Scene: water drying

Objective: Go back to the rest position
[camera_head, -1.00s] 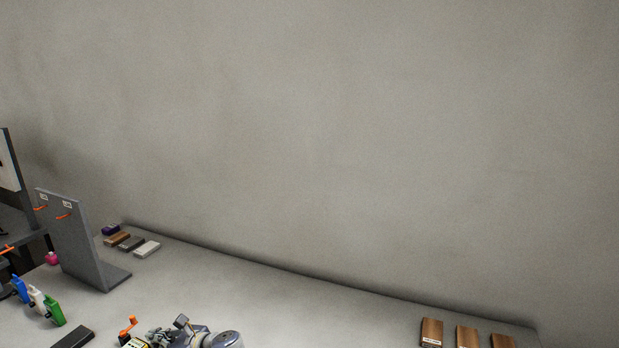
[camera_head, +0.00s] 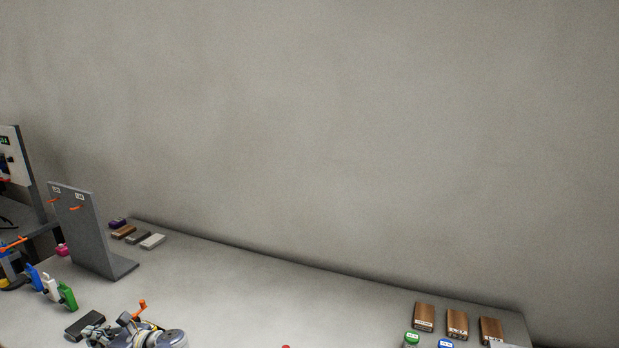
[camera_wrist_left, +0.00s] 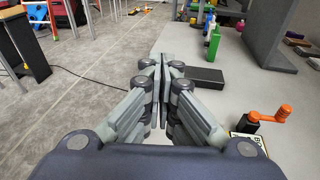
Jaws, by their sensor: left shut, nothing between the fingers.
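My left gripper (camera_head: 125,322) is at the bottom left of the head view, low over the table. In the left wrist view its two grey fingers (camera_wrist_left: 165,68) are shut together, with nothing between them. A black box (camera_wrist_left: 195,77) lies on the table just beyond and right of the fingertips; it also shows in the head view (camera_head: 85,325). An orange crank handle (camera_wrist_left: 270,115) stands to the right of the fingers, apart from them. My right gripper is not in the head view.
A grey upright stand with orange hooks (camera_head: 85,230) stands at the left. Blue, white and green bottles (camera_head: 50,288) stand before it. Several small blocks (camera_head: 138,235) lie by the wall. Brown blocks (camera_head: 457,323) and capped bottles (camera_head: 411,340) stand at the right. The table's middle (camera_head: 270,300) looks clear.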

